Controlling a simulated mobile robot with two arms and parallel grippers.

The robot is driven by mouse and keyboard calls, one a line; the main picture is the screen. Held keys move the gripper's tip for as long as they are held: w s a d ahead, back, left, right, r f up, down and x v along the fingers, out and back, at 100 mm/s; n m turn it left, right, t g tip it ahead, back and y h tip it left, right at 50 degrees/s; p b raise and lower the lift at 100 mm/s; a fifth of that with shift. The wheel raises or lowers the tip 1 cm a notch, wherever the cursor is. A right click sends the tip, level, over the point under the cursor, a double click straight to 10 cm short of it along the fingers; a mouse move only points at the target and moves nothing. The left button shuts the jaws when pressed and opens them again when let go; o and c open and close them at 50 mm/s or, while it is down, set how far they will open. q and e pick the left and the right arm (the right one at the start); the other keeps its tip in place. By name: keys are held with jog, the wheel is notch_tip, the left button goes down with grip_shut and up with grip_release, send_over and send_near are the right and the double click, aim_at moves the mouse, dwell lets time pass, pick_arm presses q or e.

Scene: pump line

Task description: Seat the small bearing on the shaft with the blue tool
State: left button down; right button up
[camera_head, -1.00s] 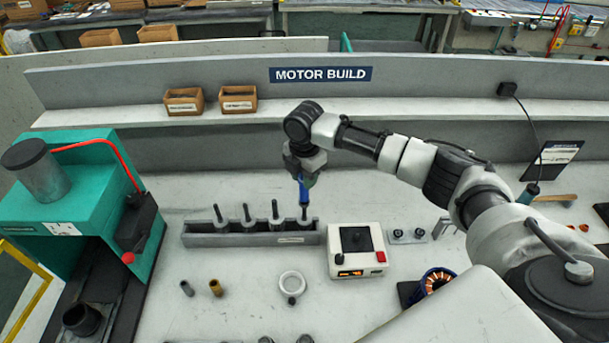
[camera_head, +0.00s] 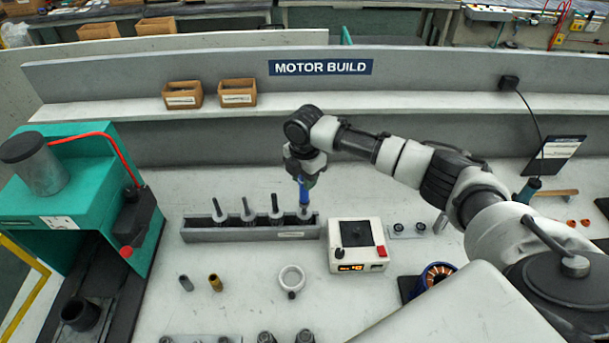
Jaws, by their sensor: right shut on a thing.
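My right gripper (camera_head: 303,172) is shut on the blue tool (camera_head: 304,194), held about upright. The tool's lower end is at the rightmost place of the grey rack (camera_head: 232,236), where it hides the top of the shaft there. Whether it touches or surrounds that shaft is unclear. Three dark upright shafts (camera_head: 246,208) stand in the rack to its left. I cannot make out a bearing under the tool. Two small dark round parts sit on a light plate (camera_head: 408,236) to the right; I cannot tell whether they are bearings. My left gripper is not in view.
A white box with a display (camera_head: 356,253) stands right of the rack. In front lie a grey sleeve (camera_head: 186,283), a brass sleeve (camera_head: 215,282) and a pale ring (camera_head: 291,279). A green press (camera_head: 60,190) stands left. A copper-wound part (camera_head: 436,276) lies right.

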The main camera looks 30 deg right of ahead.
jog(key=shift+f+b, duration=0.65)
jog(key=shift+f, duration=1)
dwell(0.5)
notch_tip(320, 180, up, 6)
jog(key=p, duration=0.6)
jog(key=shift+r+p, duration=0.85)
jog(key=shift+r, duration=0.4)
